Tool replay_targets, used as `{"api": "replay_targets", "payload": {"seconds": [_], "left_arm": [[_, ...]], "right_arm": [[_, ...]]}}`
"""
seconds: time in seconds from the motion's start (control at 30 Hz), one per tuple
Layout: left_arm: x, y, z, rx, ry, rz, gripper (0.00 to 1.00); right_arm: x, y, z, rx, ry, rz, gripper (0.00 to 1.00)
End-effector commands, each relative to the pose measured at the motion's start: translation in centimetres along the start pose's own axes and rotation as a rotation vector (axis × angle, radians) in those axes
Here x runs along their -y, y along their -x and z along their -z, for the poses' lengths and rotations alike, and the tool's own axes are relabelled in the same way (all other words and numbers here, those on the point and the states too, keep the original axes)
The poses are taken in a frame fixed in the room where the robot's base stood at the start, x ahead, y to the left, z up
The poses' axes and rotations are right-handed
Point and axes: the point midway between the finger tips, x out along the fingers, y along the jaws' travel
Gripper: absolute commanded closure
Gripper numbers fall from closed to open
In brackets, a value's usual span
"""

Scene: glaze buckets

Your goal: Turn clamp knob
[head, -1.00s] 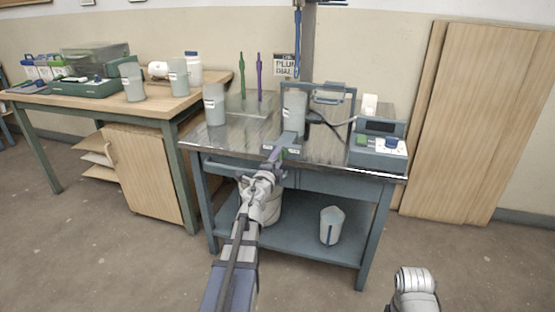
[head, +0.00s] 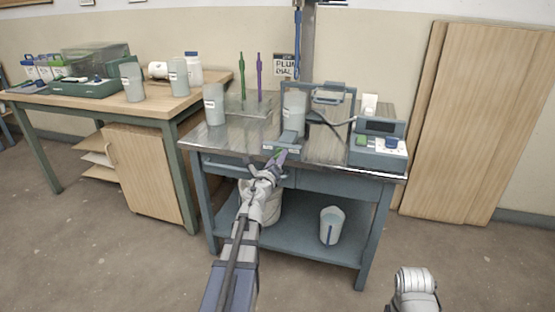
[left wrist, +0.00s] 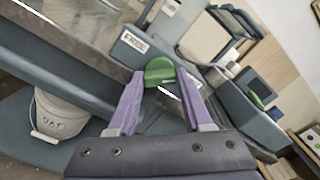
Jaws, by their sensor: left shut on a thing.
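The green clamp knob (left wrist: 160,72) sits between the purple fingertips of my left gripper (left wrist: 161,78) in the left wrist view. The gripper is shut on the knob. The knob's blue-grey clamp block stands at the front edge of the metal-topped bench, with a label reading FREE (left wrist: 133,42). In the head view the clamp (head: 288,139) stands in front of a grey cylinder (head: 293,110), and my left gripper (head: 281,157) is at its front. The knob is mostly hidden there.
The blue-grey bench (head: 340,184) has a drawer front below the clamp and a lower shelf with a white bucket (left wrist: 58,118) and a pale container (head: 331,226). A control box (head: 378,152) stands at right on the top. A wooden bench (head: 150,113) is at left.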

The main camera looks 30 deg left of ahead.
Motion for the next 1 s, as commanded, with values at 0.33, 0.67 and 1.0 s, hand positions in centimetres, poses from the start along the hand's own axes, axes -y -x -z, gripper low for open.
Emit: {"api": "replay_targets", "payload": {"seconds": [0.33, 0.67, 1.0], "left_arm": [[0.03, 0.11, 0.08, -0.001, -0.165, 0.001, 1.0], [0.03, 0.13, 0.09, -0.001, -0.209, 0.001, 1.0], [0.03, 0.14, 0.09, -0.001, -0.211, 0.001, 0.49]], "right_arm": [[0.0, -0.04, 0.0, 0.0, 0.0, 0.0, 0.5], [0.0, -0.04, 0.0, 0.0, 0.0, 0.0, 0.5], [0.0, -0.04, 0.0, 0.0, 0.0, 0.0, 0.5]]}}
